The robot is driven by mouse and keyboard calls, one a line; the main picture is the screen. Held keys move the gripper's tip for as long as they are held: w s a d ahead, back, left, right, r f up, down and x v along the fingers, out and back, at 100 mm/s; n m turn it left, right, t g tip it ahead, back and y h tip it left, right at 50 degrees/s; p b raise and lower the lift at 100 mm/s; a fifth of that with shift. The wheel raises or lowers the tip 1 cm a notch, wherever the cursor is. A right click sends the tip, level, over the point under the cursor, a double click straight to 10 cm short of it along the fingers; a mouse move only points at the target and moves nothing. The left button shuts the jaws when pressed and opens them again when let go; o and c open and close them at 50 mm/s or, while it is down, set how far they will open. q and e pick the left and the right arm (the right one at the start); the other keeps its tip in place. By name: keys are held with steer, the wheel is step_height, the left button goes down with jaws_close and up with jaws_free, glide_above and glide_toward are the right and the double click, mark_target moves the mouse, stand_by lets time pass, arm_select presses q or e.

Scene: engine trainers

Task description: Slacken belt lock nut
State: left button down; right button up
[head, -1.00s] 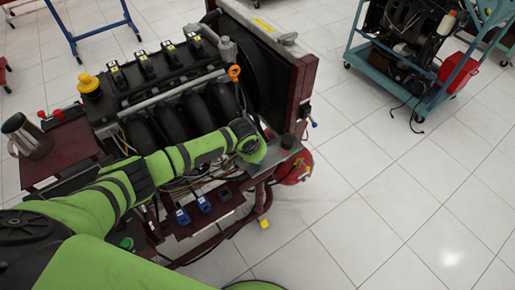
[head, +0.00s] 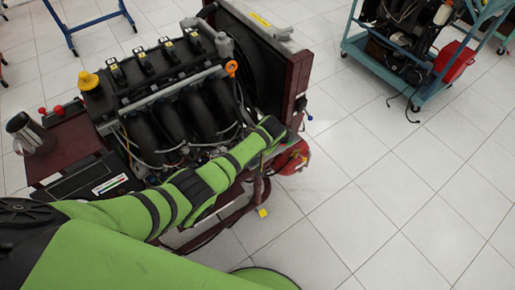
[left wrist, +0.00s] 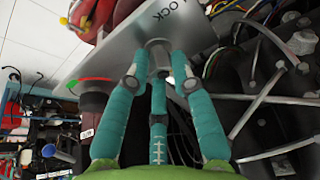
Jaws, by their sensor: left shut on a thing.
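In the left wrist view, my left gripper (left wrist: 158,65) has its teal fingers closed around a grey metal nut (left wrist: 158,47). The nut sits at the edge of a light grey plate (left wrist: 115,55) marked "LOCK", with a red and green arrow. The fingers cover the nut's sides. In the head view, my green left arm reaches across the engine's front to its lower right corner; its wrist hides the gripper, nut and plate there. My right gripper is in neither view.
The engine trainer (head: 180,105) stands under and behind the arm, with a dark red radiator frame (head: 292,90) at its right. Wires and thin rods (left wrist: 265,97) lie close right of the fingers. A metal jug (head: 25,132) stands left.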

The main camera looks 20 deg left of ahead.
arm_select(q)
steer(key=n+b, duration=0.1)
steer(key=n, duration=0.1)
steer(key=n+g+y+b, duration=0.1)
steer(key=n+b, duration=0.1)
steer(key=shift+w+a, duration=0.1)
steer(key=shift+w, duration=0.3)
steer(key=shift+a+r+n+g+y+b, duration=0.15)
steer(key=shift+n+g+b, duration=0.15)
steer(key=shift+n+b, duration=0.35)
steer(key=shift+d+n+g+y+b, duration=0.15)
steer(key=shift+n+g+b, duration=0.2)
steer(key=shift+n, duration=0.5)
steer(key=shift+a, duration=0.15)
steer(key=c, duration=1.1)
jaws_free()
steer(key=shift+s, duration=0.15)
